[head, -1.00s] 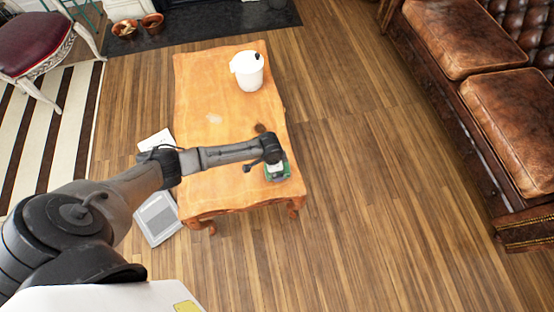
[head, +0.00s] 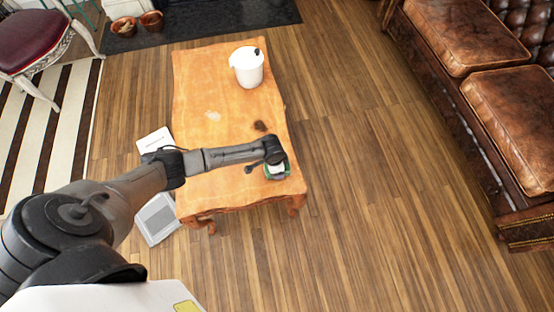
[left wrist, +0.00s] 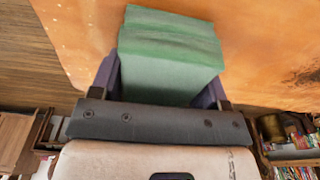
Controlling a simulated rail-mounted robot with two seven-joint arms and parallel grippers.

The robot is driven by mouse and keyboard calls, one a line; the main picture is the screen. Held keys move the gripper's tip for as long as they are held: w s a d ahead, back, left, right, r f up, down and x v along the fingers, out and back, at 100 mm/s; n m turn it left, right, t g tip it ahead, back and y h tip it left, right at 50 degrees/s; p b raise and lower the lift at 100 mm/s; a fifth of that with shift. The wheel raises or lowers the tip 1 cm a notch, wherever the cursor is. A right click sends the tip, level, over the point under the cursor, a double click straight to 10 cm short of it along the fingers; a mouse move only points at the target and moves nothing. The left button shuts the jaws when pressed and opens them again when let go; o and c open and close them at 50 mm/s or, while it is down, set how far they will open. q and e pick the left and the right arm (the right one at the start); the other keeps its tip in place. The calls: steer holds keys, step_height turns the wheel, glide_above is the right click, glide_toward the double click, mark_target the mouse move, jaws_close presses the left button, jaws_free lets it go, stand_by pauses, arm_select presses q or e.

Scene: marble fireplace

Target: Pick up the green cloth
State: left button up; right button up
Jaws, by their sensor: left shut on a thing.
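The green cloth (left wrist: 170,50) shows as a folded, block-like stack in the left wrist view, between the two fingers of my left gripper (left wrist: 165,85). My left gripper is shut on it. In the head view my left gripper (head: 277,170) is over the near right corner of the wooden table (head: 205,105), and only green edges of the cloth (head: 287,165) show around it. I cannot tell whether the cloth touches the tabletop. My right gripper is not in view.
A white pot (head: 247,68) stands at the far end of the table. A brown leather sofa (head: 510,125) is at the right, with open wood floor (head: 390,180) between. A grey flat object (head: 156,219) and a white sheet (head: 155,140) lie left of the table.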

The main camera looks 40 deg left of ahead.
arm_select(q)
steer(key=shift+r, duration=0.15)
steer(key=shift+c, duration=0.3)
step_height(320, 180, up, 4)
steer(key=p, duration=0.2)
steer(key=shift+p, duration=0.35)
steer(key=w+d+r+p, duration=0.1)
steer(key=d+r+p, duration=0.1)
steer(key=d, duration=0.3)
steer(key=d+r+p, duration=0.2)
steer(key=d+r, duration=0.2)
steer(key=d, duration=0.2)
steer(key=shift+w+d+r, duration=0.3)
steer(key=shift+w+r, duration=0.05)
steer(key=shift+w, duration=0.05)
